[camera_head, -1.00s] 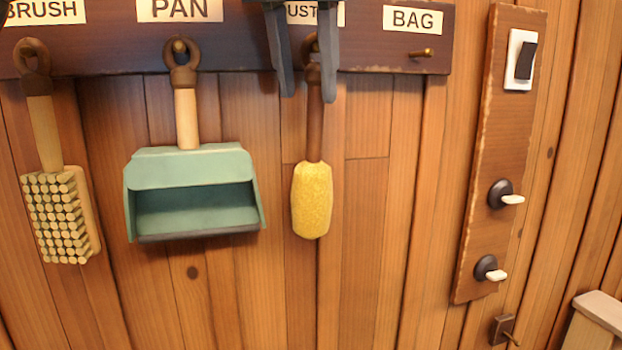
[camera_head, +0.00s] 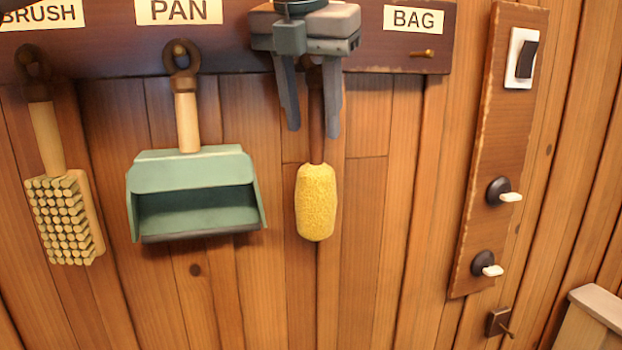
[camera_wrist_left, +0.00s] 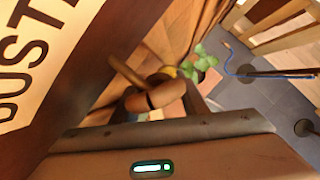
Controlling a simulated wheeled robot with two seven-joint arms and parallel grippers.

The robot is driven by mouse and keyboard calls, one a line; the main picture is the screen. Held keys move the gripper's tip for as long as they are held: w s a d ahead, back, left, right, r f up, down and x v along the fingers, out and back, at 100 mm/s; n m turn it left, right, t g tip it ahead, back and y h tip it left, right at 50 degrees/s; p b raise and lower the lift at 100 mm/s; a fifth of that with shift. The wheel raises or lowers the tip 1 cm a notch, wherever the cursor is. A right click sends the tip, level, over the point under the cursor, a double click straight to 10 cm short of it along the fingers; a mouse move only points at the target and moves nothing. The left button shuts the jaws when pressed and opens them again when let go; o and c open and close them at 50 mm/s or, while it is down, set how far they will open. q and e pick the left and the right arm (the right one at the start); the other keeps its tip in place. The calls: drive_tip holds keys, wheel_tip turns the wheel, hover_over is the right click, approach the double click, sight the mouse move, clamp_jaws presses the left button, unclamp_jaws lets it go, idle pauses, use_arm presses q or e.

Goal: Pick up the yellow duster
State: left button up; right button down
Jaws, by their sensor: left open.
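The yellow duster (camera_head: 315,203) hangs head down against the plank wall, its brown handle running up to the dark peg board (camera_head: 232,60). My left gripper (camera_head: 312,128) comes down from above with its fingers apart, one on each side of the handle as seen in the head view. The gripper body hides the top of the handle and the label there. I cannot tell whether the fingers touch the handle. In the left wrist view, the duster's brown handle end (camera_wrist_left: 163,94) shows near a peg, above the gripper's dark edge. My right gripper is not in view.
A green dustpan (camera_head: 195,170) and a brush (camera_head: 62,215) hang to the left. The bag peg (camera_head: 422,53) is empty. A narrow board (camera_head: 490,150) with a switch and two knobs is at the right. The wall between duster and this board is bare.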

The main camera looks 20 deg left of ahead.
use_arm(q)
drive_tip(key=shift+c, duration=0.6)
clamp_jaws()
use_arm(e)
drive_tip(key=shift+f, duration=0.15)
